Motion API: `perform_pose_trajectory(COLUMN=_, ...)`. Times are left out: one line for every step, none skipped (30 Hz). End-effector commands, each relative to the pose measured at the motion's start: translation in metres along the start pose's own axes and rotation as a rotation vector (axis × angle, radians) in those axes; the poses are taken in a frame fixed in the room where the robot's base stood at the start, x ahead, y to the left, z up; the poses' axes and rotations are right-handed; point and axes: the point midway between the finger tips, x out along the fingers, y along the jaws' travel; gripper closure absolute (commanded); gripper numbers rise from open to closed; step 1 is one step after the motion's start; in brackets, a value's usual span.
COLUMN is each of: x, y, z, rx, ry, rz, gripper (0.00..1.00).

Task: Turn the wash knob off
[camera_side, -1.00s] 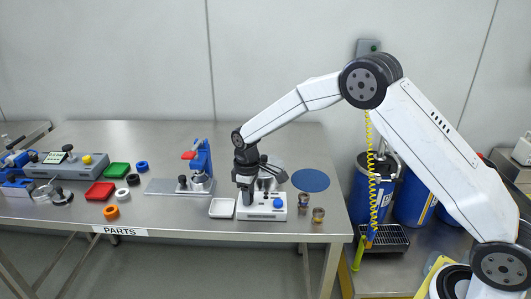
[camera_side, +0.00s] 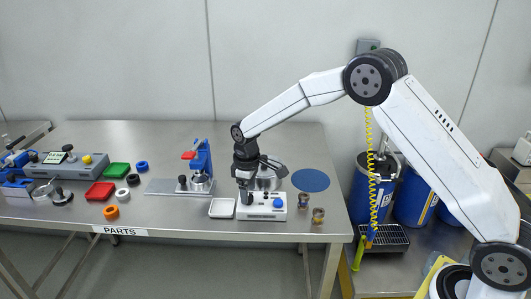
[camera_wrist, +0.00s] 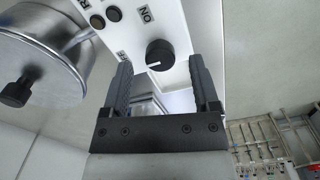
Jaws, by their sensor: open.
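A black round knob (camera_wrist: 160,53) sits on a white control box (camera_wrist: 185,20), with an ON label above it and a partly hidden OFF label to its left in the wrist view. A white line on the knob points left, to the OFF side; its exact setting is hard to tell. My gripper (camera_wrist: 160,76) is open, its fingers on either side below the knob in the picture, with nothing between them. Contact with the knob cannot be told. In the side view my gripper (camera_side: 246,194) hangs over the left part of the white box (camera_side: 262,212) and hides the black knob.
A metal pot (camera_wrist: 45,60) with a black knob stands close beside the box. A blue knob (camera_side: 277,203) is on the box's right. A white tray (camera_side: 222,208) lies left, two small metallic pieces (camera_side: 318,215) right, and a blue disc (camera_side: 311,180) behind.

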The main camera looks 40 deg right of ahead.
Motion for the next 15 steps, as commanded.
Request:
perform_pose_trajectory(x=-0.006, y=0.0, z=0.0, rx=0.0, ry=0.003, rz=0.001, gripper=0.22)
perform_pose_trajectory(x=-0.01, y=0.0, z=0.0, rx=0.0, ry=0.003, rz=0.001, gripper=0.22)
perform_pose_trajectory(x=-0.016, y=0.0, z=0.0, rx=0.0, ry=0.003, rz=0.001, gripper=0.22)
perform_pose_trajectory(x=-0.019, y=0.0, z=-0.001, rx=0.0, ry=0.003, rz=0.002, gripper=0.22)
perform_pose_trajectory(x=-0.023, y=0.0, z=-0.001, rx=0.0, ry=0.003, rz=0.002, gripper=0.22)
perform_pose_trajectory(x=-0.029, y=0.0, z=-0.001, rx=0.0, ry=0.003, rz=0.002, gripper=0.22)
perform_pose_trajectory(x=-0.033, y=0.0, z=-0.001, rx=0.0, ry=0.003, rz=0.002, gripper=0.22)
perform_pose_trajectory(x=-0.037, y=0.0, z=-0.001, rx=0.0, ry=0.003, rz=0.002, gripper=0.22)
perform_pose_trajectory(x=-0.042, y=0.0, z=0.0, rx=-0.001, ry=0.003, rz=0.002, gripper=0.22)
perform_pose_trajectory(x=-0.045, y=0.0, z=0.0, rx=-0.001, ry=0.002, rz=0.001, gripper=0.22)
perform_pose_trajectory(x=-0.049, y=0.0, z=0.0, rx=-0.001, ry=0.002, rz=0.001, gripper=0.22)
perform_pose_trajectory(x=-0.052, y=0.0, z=-0.001, rx=-0.001, ry=0.003, rz=0.002, gripper=0.22)
perform_pose_trajectory(x=-0.055, y=0.0, z=0.0, rx=-0.001, ry=0.003, rz=0.001, gripper=0.22)
perform_pose_trajectory(x=-0.057, y=0.0, z=0.0, rx=-0.001, ry=0.002, rz=0.001, gripper=0.22)
perform_pose_trajectory(x=-0.059, y=0.0, z=0.0, rx=-0.001, ry=0.001, rz=0.001, gripper=0.22)
